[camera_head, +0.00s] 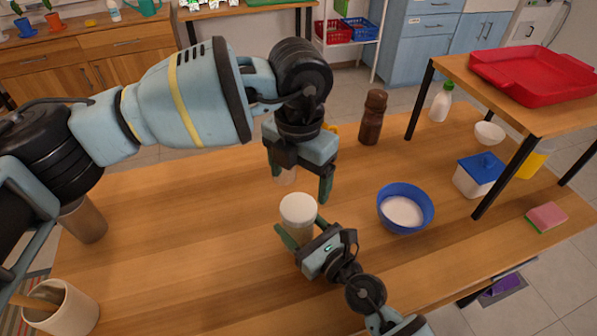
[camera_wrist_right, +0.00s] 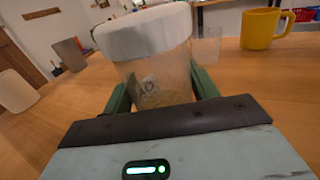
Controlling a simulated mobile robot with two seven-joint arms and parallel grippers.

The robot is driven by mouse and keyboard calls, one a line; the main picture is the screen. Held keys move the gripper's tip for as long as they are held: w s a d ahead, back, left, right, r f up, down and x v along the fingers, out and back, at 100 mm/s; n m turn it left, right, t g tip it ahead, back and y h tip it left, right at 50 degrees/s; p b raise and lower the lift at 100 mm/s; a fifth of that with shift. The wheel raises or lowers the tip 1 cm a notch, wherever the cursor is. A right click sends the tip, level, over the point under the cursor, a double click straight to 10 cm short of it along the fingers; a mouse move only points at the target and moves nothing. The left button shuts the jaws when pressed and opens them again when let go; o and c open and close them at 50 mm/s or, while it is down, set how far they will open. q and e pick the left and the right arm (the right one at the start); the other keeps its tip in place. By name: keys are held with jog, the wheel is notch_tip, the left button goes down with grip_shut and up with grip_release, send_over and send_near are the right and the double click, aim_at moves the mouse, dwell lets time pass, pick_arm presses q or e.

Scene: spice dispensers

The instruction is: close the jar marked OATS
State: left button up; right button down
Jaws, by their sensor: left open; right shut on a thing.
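A clear jar with a white lid (camera_head: 298,208) stands on the table in the head view. My right gripper (camera_head: 296,232) is shut on the jar's body, one finger on each side. My left gripper (camera_head: 299,178) is open and empty above and behind the lid, apart from it.
A clear glass (camera_wrist_right: 206,46) and a yellow mug (camera_wrist_right: 258,28) stand behind the jar. A blue bowl (camera_head: 406,207) of white powder is to the right, a brown grinder (camera_head: 372,117) behind. A blue-lidded box (camera_head: 479,175) stands farther right. The table's left middle is clear.

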aim_at(298, 206)
pick_arm(q)
jog(key=n, duration=0.6)
jog(key=shift+r+n, duration=0.2)
jog(key=shift+n, duration=0.1)
jog(key=shift+f, duration=4)
jog(key=shift+c, duration=0.2)
jog(key=c, duration=0.9)
jog(key=m, duration=0.4)
jog(key=shift+m, duration=0.4)
jog(key=shift+c, duration=0.3)
jog(key=m, duration=1)
jog(key=o, duration=1.2)
jog(key=shift+c, duration=0.2)
